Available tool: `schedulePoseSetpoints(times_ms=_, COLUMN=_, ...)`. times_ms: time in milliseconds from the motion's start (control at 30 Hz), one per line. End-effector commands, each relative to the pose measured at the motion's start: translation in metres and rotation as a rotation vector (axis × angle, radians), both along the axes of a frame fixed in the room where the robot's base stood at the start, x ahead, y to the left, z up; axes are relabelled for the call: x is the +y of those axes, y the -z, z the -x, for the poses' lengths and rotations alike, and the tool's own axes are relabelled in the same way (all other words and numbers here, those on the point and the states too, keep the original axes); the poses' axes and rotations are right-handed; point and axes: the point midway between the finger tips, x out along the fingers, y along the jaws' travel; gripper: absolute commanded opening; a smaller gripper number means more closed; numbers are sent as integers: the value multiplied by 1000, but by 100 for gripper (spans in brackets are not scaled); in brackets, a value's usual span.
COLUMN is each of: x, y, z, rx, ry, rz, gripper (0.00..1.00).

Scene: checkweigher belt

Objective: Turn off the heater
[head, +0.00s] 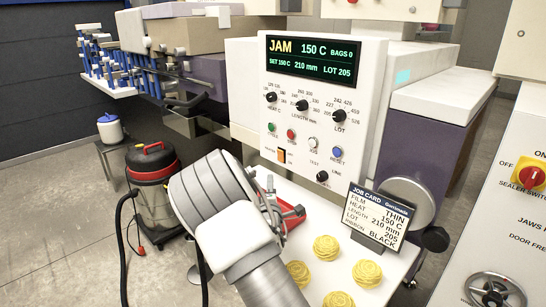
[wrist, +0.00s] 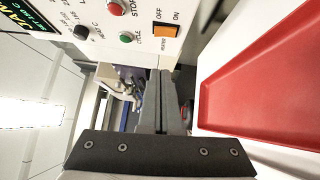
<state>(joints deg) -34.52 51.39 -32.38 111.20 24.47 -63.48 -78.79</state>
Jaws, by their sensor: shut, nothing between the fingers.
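The heater switch is an orange rocker (head: 281,155) low on the white control panel (head: 325,120), at its left side. In the wrist view the orange rocker (wrist: 167,30) shows at the top, with OFF and ON printed beside it; I cannot tell which way it is pressed. My gripper (wrist: 165,78) is shut and empty, its fingers pointing toward the panel just below the switch in that view and apart from it. The panel display (head: 314,61) reads JAM, 150 C, SET 150 C.
Green (head: 271,127), red (head: 291,134), white and blue buttons sit close to the switch, with knobs (head: 302,105) above. A red tray (wrist: 265,85) lies beside the fingers. A job card (head: 378,215) and several yellow coiled pieces (head: 326,248) are on the white surface below the panel.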

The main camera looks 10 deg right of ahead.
Motion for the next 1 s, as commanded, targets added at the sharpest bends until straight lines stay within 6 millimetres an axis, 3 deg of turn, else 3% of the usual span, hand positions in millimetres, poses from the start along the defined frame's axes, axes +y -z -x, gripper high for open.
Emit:
schedulePoseSetpoints(times_ms=567, x=4, y=1, z=-4, rx=-22, ry=-10, rz=45, gripper=0)
schedulePoseSetpoints(times_ms=733, x=0, y=0, z=-21, rx=-21, ry=-8, rz=45, gripper=0)
schedulePoseSetpoints(times_ms=1000, x=-6, y=-4, z=-63, rx=-21, ry=-8, rz=46, gripper=0)
